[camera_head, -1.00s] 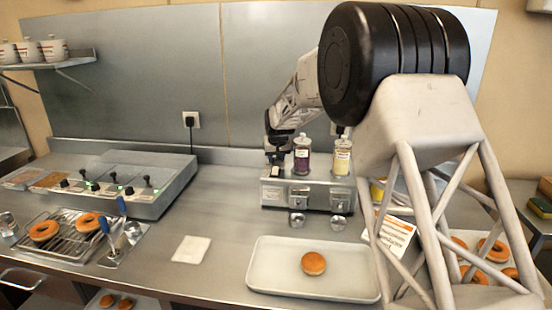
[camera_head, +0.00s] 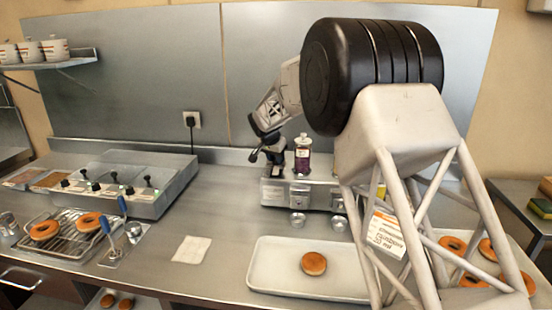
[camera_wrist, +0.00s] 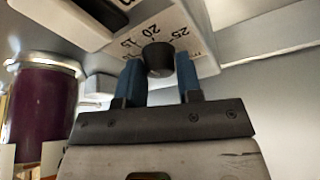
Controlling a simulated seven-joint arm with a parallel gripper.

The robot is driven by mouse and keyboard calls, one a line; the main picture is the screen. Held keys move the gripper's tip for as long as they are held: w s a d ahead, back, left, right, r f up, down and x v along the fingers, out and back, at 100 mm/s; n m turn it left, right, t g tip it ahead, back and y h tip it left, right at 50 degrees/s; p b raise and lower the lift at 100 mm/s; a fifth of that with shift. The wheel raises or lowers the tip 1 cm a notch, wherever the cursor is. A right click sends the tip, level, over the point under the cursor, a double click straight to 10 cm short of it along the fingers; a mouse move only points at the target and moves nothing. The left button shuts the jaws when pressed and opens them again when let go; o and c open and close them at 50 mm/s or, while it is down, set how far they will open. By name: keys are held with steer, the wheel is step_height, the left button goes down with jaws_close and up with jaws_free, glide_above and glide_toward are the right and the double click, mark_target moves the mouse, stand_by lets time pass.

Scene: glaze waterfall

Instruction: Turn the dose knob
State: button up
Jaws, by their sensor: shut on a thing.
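The dose knob (camera_wrist: 158,59) is a small dark round knob in the wrist view. It sits on a pale face with a printed scale; 15, 20 and 25 can be read around it. My gripper (camera_wrist: 159,68) has its two blue fingers on either side of the knob and is shut on it. In the head view, my gripper (camera_head: 264,154) is at the left end of the grey dispenser (camera_head: 272,194), beside a purple-filled jar (camera_head: 302,158). The knob itself cannot be made out in the head view.
Two small metal cups (camera_head: 298,219) stand before the dispenser. A white tray (camera_head: 262,279) with one doughnut (camera_head: 314,264) lies in front. My arm covers the dispenser's right part.

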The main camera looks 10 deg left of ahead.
steer(key=shift+m+g+h, duration=0.5)
steer(key=shift+m+h, duration=0.2)
steer(key=shift+m, duration=1.5)
steer(key=o, duration=0.9)
steer(key=shift+a, duration=0.1)
steer(key=v, duration=0.7)
steer(key=shift+r, duration=0.3)
steer(key=shift+s+a, duration=0.1)
